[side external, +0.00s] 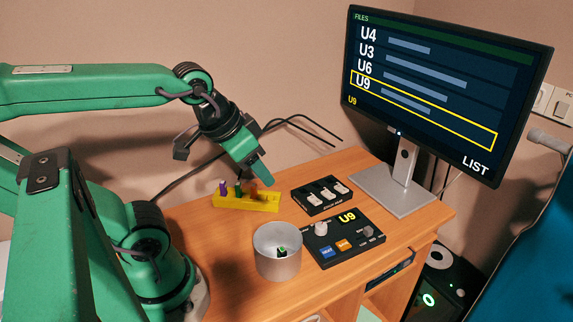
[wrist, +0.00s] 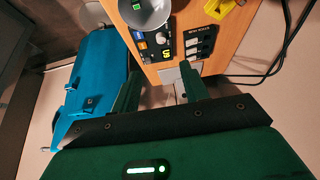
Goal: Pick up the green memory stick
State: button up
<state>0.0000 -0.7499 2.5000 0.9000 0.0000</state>
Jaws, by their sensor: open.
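A green memory stick (side external: 238,190) stands upright in the yellow holder (side external: 247,203) in the side external view, between a purple stick (side external: 223,187) and an orange-brown one (side external: 254,190). My gripper (side external: 262,178) hangs just above and behind the holder's right end, apart from the green stick as far as I can tell. In the wrist view my gripper (wrist: 160,70) is open, its two green fingers apart with nothing between them. Only a corner of the yellow holder (wrist: 228,14) shows there; the green stick is out of that view.
A grey cup (side external: 277,262) with a small dark and green item inside stands in front of the holder. A control box (side external: 345,262) reading U9 and a black switch box (side external: 322,207) lie to the right. A monitor (side external: 440,95) stands behind on the desk (side external: 375,170).

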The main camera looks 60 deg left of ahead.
dwell(0.3)
jog(key=c, duration=0.4)
jog(key=shift+w+a, duration=0.1)
jog(key=shift+c, duration=0.2)
jog(key=n+g, duration=0.6)
jog(key=n, duration=0.4)
send_over(238, 184)
jog(key=f, duration=1.3)
jog(key=shift+w+d+f, duration=0.1)
jog(key=shift+d+f, duration=0.05)
jog(key=shift+d, duration=0.05)
jog(key=shift+a+f, duration=0.3)
jog(key=shift+f, duration=3.75)
